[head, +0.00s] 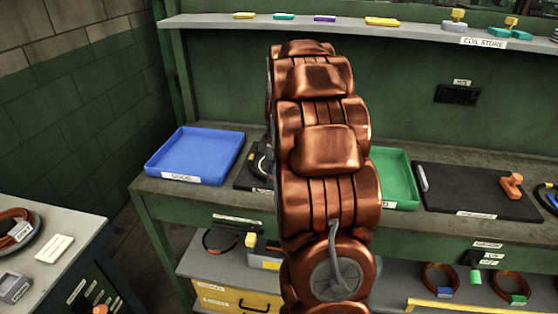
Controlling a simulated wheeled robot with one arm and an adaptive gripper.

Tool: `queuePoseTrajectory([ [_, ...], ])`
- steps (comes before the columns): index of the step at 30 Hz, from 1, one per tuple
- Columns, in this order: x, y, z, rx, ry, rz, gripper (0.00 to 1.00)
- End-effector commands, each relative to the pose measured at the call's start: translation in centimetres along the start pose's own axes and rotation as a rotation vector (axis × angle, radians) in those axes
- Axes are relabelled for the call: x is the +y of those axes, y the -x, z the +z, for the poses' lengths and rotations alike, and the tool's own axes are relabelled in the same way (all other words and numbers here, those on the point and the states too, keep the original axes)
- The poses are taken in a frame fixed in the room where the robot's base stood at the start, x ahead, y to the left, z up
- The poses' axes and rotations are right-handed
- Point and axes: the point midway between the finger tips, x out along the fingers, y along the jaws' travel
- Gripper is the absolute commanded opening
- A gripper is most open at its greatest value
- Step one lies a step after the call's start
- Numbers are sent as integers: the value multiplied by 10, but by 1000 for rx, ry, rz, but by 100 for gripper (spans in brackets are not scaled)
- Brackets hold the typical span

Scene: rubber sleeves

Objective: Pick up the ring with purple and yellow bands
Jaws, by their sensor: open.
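I cannot make out a ring with purple and yellow bands in the head view. A dark ring-like item (258,163) lies on the bench just left of my copper-coloured arm, which hides part of it; no band colours can be told on it. My arm rises through the middle of the view and covers the centre of the bench. My gripper is not visible.
A blue tray (195,155) and a green tray (397,178) flank my arm on the bench (160,188). A black mat (478,190) with an orange-handled item (511,185) lies at right. An upper shelf (345,27) holds small coloured pieces. Coils (438,280) lie on the lower shelf.

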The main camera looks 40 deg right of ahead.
Motion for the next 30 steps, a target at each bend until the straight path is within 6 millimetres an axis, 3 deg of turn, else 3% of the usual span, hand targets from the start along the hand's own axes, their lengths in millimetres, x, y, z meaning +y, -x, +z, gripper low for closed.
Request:
queuePoseTrajectory([
  [3,0,0,0,0,0,0,39],
  [14,0,0,0,0,-1,0,1],
  [30,0,0,0,1,-1,1,0],
])
